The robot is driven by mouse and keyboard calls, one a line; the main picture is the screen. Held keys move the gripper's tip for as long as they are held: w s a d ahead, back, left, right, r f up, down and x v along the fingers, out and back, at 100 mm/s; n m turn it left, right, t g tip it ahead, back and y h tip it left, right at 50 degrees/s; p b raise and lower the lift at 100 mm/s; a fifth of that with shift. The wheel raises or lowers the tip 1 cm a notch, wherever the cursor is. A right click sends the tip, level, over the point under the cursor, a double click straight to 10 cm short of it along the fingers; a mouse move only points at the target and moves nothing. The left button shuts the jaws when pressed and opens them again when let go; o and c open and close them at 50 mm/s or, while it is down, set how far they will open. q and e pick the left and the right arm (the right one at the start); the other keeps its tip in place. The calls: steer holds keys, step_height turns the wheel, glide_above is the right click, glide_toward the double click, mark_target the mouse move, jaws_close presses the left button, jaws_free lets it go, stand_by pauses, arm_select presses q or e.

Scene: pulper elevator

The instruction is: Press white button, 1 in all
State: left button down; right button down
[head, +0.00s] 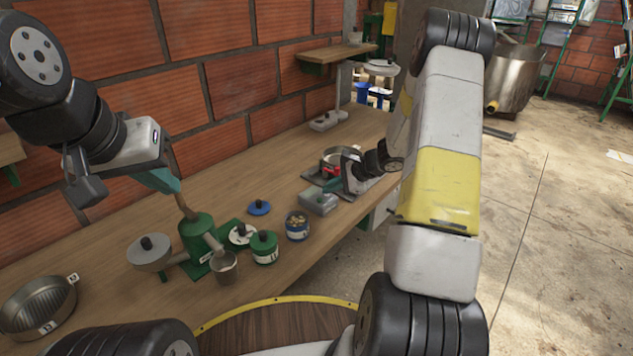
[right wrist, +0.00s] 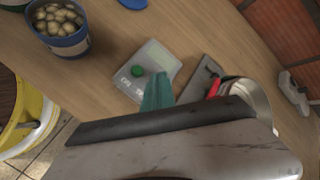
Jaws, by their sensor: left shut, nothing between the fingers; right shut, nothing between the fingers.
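A small grey box like a scale (head: 318,202) lies on the bench, and it also shows in the right wrist view (right wrist: 158,55). It has a display, a round green button or knob (right wrist: 138,71) and small pale marks (right wrist: 123,83) along one edge. I cannot tell for sure whether one of these marks is the white button. My right gripper (right wrist: 157,90) is shut and empty, its teal fingers over or beside the box's edge; contact cannot be judged. My left gripper (head: 172,184) is shut and empty, beside the brown handle of a green pulper (head: 195,235).
A blue tin of beans (head: 297,226), a green tin (head: 264,247), a metal cup (head: 224,268) and a round pan (head: 40,305) stand on the bench. A dark plate with a metal bowl (right wrist: 250,95) is beside the box. A brick wall (head: 230,80) runs behind.

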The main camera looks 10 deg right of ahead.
steer(key=shift+r, duration=0.85)
steer(key=shift+r, duration=2.5)
step_height(320, 180, up, 10)
steer(key=n, duration=0.4)
glide_above(330, 197)
steer(key=s+a, duration=0.5)
steer(key=s+a+r+n+g+h, duration=0.1)
steer(key=s+a+r+n, duration=0.2)
steer(key=s+r+n, duration=0.45)
steer(key=s+d+r+n+h, duration=0.1)
steer(key=s+r+n+h, duration=0.1)
steer(key=s, duration=0.8)
steer(key=s+d+r+n+t+h, duration=0.1)
steer(key=s+r+n, duration=0.2)
steer(key=s, duration=0.6)
steer(key=shift+s+d+r+n+h, duration=0.15)
steer(key=shift+s+r+n+h, duration=0.1)
steer(key=shift+s+n+h, duration=0.25)
